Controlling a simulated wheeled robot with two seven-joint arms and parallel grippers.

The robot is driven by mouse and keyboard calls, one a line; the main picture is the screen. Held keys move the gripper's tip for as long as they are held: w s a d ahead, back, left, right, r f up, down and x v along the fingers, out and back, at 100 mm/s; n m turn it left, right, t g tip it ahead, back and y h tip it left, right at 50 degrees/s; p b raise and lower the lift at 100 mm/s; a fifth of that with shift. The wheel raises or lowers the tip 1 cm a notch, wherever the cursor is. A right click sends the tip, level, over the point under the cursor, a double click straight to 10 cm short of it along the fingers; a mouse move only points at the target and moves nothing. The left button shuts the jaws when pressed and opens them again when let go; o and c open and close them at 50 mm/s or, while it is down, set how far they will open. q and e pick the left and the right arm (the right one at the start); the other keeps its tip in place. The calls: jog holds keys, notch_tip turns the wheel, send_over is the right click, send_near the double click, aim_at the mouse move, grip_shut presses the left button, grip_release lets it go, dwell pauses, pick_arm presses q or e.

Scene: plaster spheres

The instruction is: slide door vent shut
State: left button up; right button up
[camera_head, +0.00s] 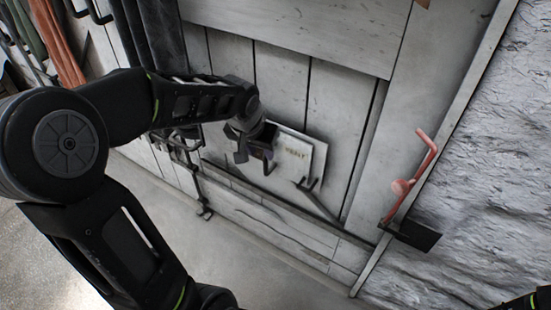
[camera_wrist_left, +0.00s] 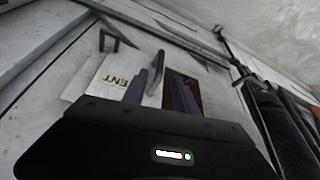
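The door vent's pale cover plate (camera_head: 308,160) is on the grey plank door (camera_head: 282,75), with partly legible lettering. It also shows in the left wrist view (camera_wrist_left: 87,78), where "ENT" can be read. A thin upright handle (camera_wrist_left: 156,68) stands at the plate's edge, beside a dark brown opening (camera_wrist_left: 181,82). My left gripper (camera_head: 256,162) is at the plate's left edge. Its two purple fingers (camera_wrist_left: 160,90) are apart, and the handle shows between them; I cannot tell whether they touch it. My right gripper is out of view.
A red lever (camera_head: 410,180) with a dark bracket (camera_head: 414,235) is on the frame right of the door. Rough pale stone wall (camera_head: 480,170) lies beyond it. Dark metal bars (camera_head: 198,180) run left of the vent. Bare floor (camera_head: 235,255) lies below.

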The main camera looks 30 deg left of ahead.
aim_at(264, 159)
pick_arm(q)
jog(key=shift+b+x, duration=0.85)
jog(key=shift+x, duration=3.1)
jog(key=shift+w, duration=0.1)
grip_shut()
